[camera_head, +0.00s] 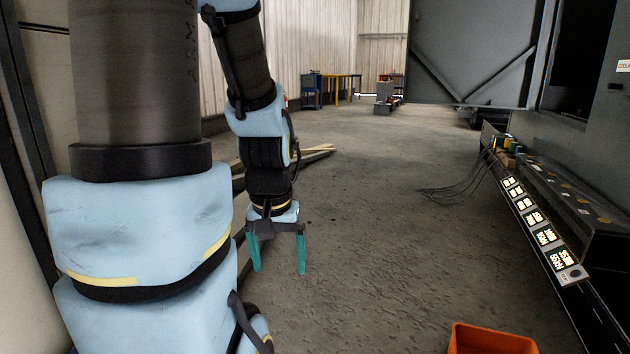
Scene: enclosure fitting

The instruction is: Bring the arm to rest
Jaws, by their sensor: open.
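My arm, light blue and dark grey, fills the left side of the head view and hangs down over the floor. My gripper (278,268) points downward at its end, with two teal fingers spread apart. Nothing is between the fingers. The gripper is in front of bare concrete floor, and no object touches it in this view.
An orange bin (490,340) is cut off at the bottom edge. A dark console with labelled modules (545,235) runs along the right, with loose cables (455,190) beside it. A grey door (470,50) stands behind. Planks (315,152) lie behind my arm.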

